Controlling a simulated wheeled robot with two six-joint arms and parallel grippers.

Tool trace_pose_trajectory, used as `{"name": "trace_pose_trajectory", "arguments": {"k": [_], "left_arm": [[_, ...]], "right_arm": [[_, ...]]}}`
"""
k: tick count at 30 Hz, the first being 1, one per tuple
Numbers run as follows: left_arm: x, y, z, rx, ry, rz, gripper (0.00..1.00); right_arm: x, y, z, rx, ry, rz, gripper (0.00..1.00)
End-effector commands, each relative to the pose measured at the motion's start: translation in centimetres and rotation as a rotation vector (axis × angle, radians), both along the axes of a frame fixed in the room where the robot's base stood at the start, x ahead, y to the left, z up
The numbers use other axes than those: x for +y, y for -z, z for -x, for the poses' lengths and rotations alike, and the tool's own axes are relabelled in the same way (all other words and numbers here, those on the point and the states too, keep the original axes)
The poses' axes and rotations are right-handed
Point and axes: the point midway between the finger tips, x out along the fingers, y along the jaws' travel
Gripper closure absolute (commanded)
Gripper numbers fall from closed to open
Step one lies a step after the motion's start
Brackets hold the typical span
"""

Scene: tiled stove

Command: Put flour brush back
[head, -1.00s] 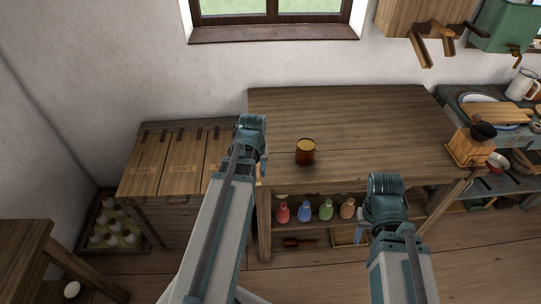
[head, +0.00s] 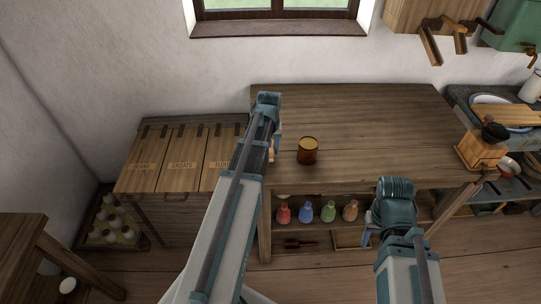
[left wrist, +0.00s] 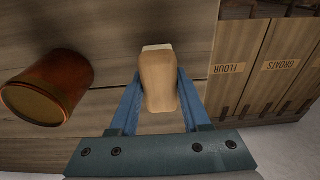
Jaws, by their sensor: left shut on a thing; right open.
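In the head view the left gripper (head: 274,143) is over the left end of the wooden table, mostly hidden by my own arm. The flour bin (head: 220,166) is just left of the table, its lid closed; its FLOUR label also shows in the left wrist view (left wrist: 228,69). My right gripper (head: 369,238) is open and empty in front of the table.
A brown pot (head: 307,152) stands on the table (head: 370,120), close to the left gripper. A wooden grinder (head: 478,150) stands at the right end. Several coloured bottles (head: 306,213) sit on the shelf below. The table's middle and back are clear.

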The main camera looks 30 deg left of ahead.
Motion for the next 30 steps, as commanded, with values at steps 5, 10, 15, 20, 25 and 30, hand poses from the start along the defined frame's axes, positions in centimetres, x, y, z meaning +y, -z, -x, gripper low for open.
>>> {"name": "trace_pose_trajectory", "arguments": {"k": [5, 10, 15, 20, 25, 30], "left_arm": [[0.12, 2.01, 0.17, 0.0, -0.002, 0.0, 0.97], [0.13, 1.75, 0.17, 0.0, -0.002, 0.0, 0.97], [0.13, 2.08, 0.18, 0.0, -0.002, 0.0, 0.97], [0.13, 2.05, 0.17, 0.0, -0.002, 0.0, 0.33], [0.13, 2.05, 0.16, 0.0, -0.002, 0.0, 0.23], [0.12, 2.03, 0.17, 0.0, -0.002, 0.0, 0.23]], "right_arm": [[-0.01, 2.01, 0.02, 0.0, 0.0, 0.0, 0.5], [0.0, 1.75, 0.02, 0.0, 0.0, 0.0, 0.5], [0.0, 2.08, 0.02, 0.0, 0.0, 0.0, 0.5], [0.0, 2.05, 0.02, 0.0, 0.0, 0.0, 0.5], [0.0, 2.05, 0.02, 0.0, 0.0, 0.0, 0.5], [0.0, 2.03, 0.02, 0.0, 0.0, 0.0, 0.5]]}}
